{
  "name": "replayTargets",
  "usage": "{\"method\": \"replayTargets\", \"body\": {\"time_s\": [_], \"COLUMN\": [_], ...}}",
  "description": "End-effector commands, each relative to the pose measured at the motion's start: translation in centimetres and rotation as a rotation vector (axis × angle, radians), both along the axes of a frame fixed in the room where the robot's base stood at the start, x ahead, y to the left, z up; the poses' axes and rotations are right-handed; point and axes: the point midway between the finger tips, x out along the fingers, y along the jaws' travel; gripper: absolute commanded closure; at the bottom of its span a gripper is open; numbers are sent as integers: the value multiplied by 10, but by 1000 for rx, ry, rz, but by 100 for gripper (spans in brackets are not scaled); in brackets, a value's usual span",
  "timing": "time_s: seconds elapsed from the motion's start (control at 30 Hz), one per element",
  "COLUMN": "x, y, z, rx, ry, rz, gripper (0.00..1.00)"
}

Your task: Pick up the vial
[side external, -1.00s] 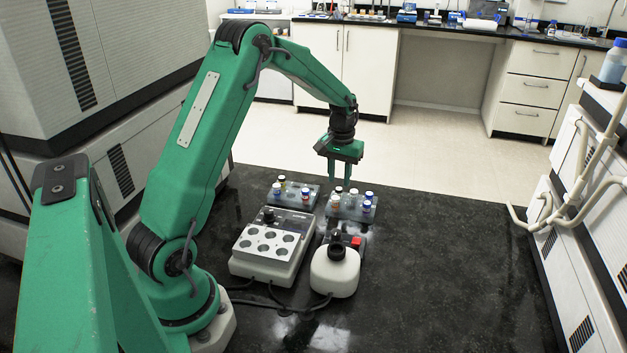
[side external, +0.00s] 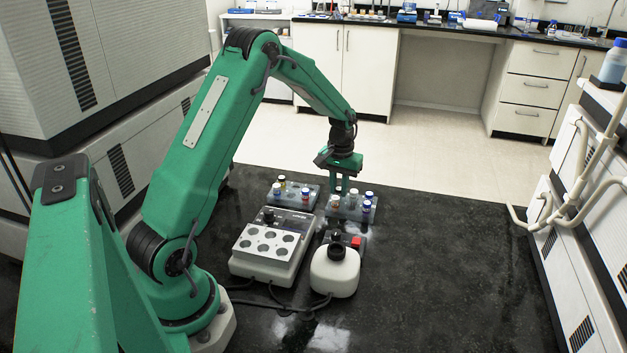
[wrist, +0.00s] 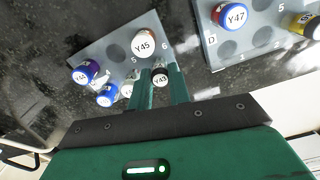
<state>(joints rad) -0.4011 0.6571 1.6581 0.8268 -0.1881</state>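In the wrist view, a vial with a black cap marked Y43 (wrist: 160,78) stands between the two green fingers of my gripper (wrist: 163,85). I cannot tell whether the fingers touch it. The task does not name which vial.
A second rack (side external: 305,203) with vials stands to the left; it shows at the wrist view's upper right (wrist: 262,60). A block with round wells (side external: 270,242) and a white bottle with a black cap (side external: 335,270) stand in front. The dark bench (side external: 450,265) is clear to the right.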

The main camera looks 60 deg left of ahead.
Motion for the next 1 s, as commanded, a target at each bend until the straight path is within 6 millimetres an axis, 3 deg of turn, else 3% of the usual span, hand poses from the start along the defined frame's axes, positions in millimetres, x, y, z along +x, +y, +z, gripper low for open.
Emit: {"method": "replayTargets", "body": {"time_s": [0.47,0.8,1.0], "x": [0,1,-4], "y": [0,1,-33], "z": [4,40,61], "rx": [1,2,1], "ry": [-2,-5,-3], "rz": [0,0,-4], "gripper": [100,100,100]}}
